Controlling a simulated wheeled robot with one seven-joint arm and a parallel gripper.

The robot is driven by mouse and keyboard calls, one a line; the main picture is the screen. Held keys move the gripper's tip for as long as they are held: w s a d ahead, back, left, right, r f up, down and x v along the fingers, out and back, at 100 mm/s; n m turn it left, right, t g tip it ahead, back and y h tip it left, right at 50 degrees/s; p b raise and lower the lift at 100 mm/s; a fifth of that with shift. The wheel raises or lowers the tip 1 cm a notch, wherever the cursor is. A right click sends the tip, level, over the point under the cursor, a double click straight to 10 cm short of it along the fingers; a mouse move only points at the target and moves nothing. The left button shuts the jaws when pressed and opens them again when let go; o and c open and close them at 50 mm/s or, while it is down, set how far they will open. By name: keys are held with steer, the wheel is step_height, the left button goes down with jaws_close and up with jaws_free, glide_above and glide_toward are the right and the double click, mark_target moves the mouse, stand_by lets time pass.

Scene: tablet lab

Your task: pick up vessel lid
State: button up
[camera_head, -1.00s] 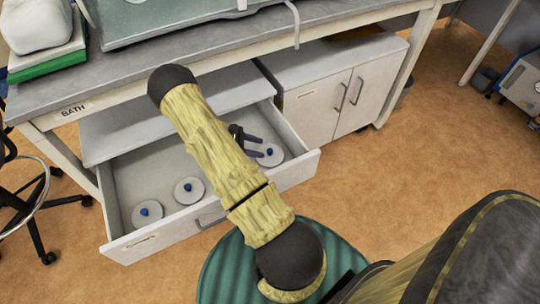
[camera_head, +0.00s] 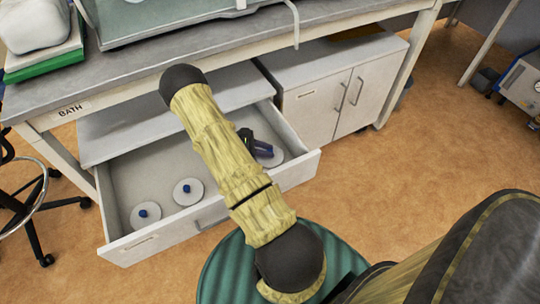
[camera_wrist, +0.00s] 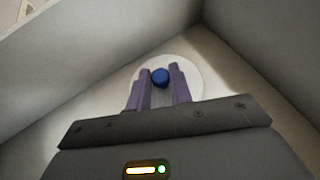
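Several white round vessel lids with blue knobs are in view in the open drawer. One lid (camera_head: 145,215) and a second lid (camera_head: 188,191) lie on the drawer floor at the left and middle. A third lid (camera_head: 276,158) lies near the right end, partly hidden by my gripper (camera_head: 263,149). In the wrist view this lid (camera_wrist: 195,78) lies in a drawer corner. Its blue knob (camera_wrist: 159,77) shows between the two purple fingertips of my gripper (camera_wrist: 160,72). The fingers are apart, with narrow gaps beside the knob; contact cannot be told.
The open drawer (camera_head: 160,245) has raised walls close around the right lid. The bench top (camera_head: 120,78) overhangs behind it, and a closed cabinet (camera_head: 318,105) stands to the right. A stool (camera_head: 30,205) stands at the left.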

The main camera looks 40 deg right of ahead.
jaws_close()
step_height(320, 180, up, 10)
steer(key=p, duration=0.2)
stand_by(0.7)
